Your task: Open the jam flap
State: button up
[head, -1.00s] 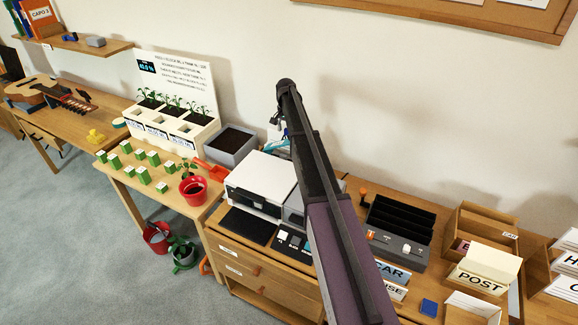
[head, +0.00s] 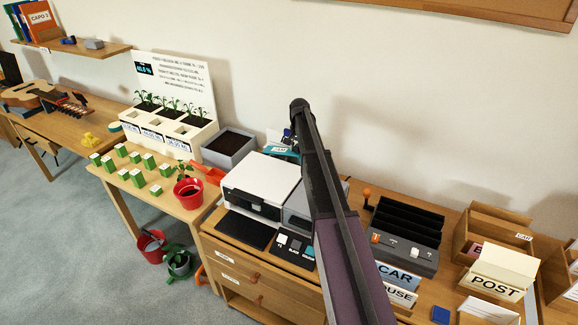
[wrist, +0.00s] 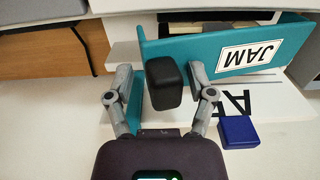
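The jam flap (wrist: 215,47) is a teal panel with a white JAM label, upside down in the wrist view. A dark block-like handle (wrist: 163,83) stands out in front of its left part. My gripper (wrist: 160,78) is open, with one finger on each side of the handle and a visible gap at the left finger. In the head view a little teal (head: 284,151) shows behind the white printer (head: 262,187), beside my arm. My arm hides much of that area, and the fingers are hard to make out there.
A dark blue block (wrist: 239,131) and black letter shapes lie on the white surface near the flap. In the head view, a grey planter box (head: 229,148) stands left of the printer and a black sorter (head: 405,232) stands to its right.

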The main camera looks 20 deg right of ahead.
jog(key=shift+s+d+f+b, duration=0.1)
jog(key=shift+f+b, duration=0.35)
jog(key=shift+f, duration=0.1)
jog(key=shift+s+d+f+b, duration=0.1)
jog(key=shift+f+b, duration=0.3)
jog(key=shift+f, duration=0.15)
notch_tip(320, 180, up, 14)
jog(key=p, duration=1.4)
jog(key=shift+r, duration=0.2)
jog(key=s+a+f+n+b, duration=0.1)
jog(key=s+a+f+b, duration=0.1)
jog(key=s+a, duration=0.2)
jog(key=s+a+f+n+b, duration=0.2)
jog(key=s+a, duration=0.3)
jog(key=s, duration=0.4)
jog(key=shift+s+f+b, duration=0.35)
jog(key=shift+f, duration=0.25)
